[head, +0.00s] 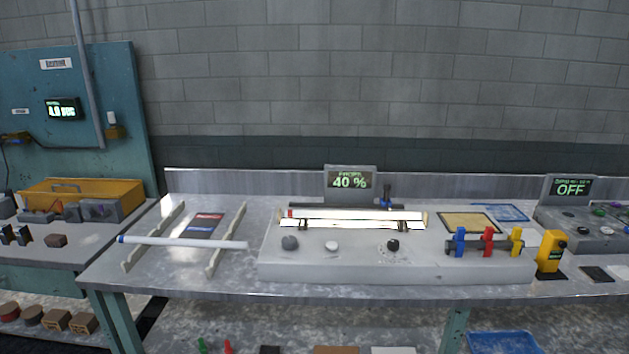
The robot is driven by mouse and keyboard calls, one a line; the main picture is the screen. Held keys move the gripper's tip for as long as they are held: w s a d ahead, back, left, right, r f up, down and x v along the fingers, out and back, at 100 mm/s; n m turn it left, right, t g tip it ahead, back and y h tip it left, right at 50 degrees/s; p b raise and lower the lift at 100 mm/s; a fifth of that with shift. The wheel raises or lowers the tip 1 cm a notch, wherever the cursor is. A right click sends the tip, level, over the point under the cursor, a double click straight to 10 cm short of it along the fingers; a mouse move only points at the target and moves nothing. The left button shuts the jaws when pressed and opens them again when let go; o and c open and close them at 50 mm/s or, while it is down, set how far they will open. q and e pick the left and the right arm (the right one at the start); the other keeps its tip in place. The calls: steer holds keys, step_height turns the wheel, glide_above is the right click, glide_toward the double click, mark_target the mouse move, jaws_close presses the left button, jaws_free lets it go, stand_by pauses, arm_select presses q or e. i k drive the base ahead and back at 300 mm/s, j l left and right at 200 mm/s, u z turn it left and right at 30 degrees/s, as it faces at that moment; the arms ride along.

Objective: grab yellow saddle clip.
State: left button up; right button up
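The yellow saddle clip (516,241) sits upright at the right end of a short dark rail on the right side of the bench. A red clip (488,240) and a blue clip (460,241) stand on the same rail to its left, with gaps between them. A taller yellow device (550,252) on a dark base stands just right of the yellow clip. Neither of my grippers is in view.
A grey console (340,268) with knobs and a bright glowing trough fills the bench middle; its display (349,182) reads 40 %. A white tube (183,243) rests across two notched supports at left. A second grey unit (580,238) stands at right, its display reading OFF.

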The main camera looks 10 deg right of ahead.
mark_target(516, 231)
steer(key=z, duration=1.4)
